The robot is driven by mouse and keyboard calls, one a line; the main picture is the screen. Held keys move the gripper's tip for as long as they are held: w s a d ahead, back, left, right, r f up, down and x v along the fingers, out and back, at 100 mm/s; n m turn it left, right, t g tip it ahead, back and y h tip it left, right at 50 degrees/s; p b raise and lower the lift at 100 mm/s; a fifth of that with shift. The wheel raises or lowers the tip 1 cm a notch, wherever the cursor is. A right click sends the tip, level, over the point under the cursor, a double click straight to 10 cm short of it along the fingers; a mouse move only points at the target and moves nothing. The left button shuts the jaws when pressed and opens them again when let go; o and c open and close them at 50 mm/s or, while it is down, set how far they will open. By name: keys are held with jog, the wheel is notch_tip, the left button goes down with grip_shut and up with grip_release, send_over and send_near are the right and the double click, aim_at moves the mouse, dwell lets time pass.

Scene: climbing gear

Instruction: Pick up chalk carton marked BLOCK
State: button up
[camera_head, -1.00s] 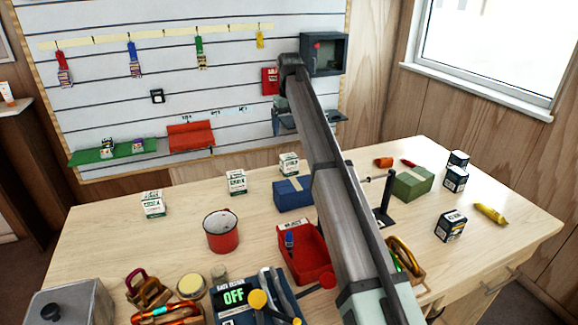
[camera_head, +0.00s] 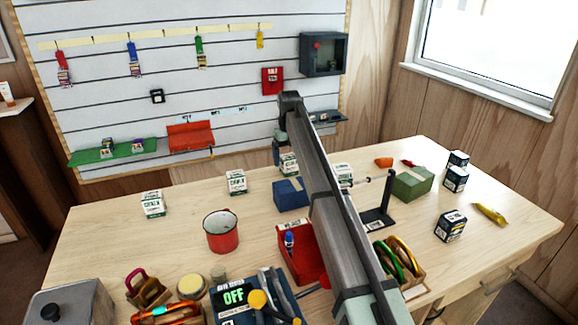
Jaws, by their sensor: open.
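Several white-and-green chalk cartons stand on the wooden table: one at the left (camera_head: 152,205), one left of centre (camera_head: 237,182), one behind the blue box (camera_head: 289,164), and one partly hidden right of my arm (camera_head: 344,175). Their small print is too small for me to tell which is marked BLOCK. My gripper (camera_head: 277,158) is open, pointing down at the left edge of the carton behind the blue box. My arm partly hides it, and I cannot tell whether it touches that carton.
A green box (camera_head: 412,183), a black stand (camera_head: 377,216) and dark cartons (camera_head: 450,227) are on the right. The table's left part is fairly clear.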

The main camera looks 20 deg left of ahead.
jog(key=shift+f, duration=0.25)
jog(key=c, duration=1.1)
jog(key=shift+r, duration=0.1)
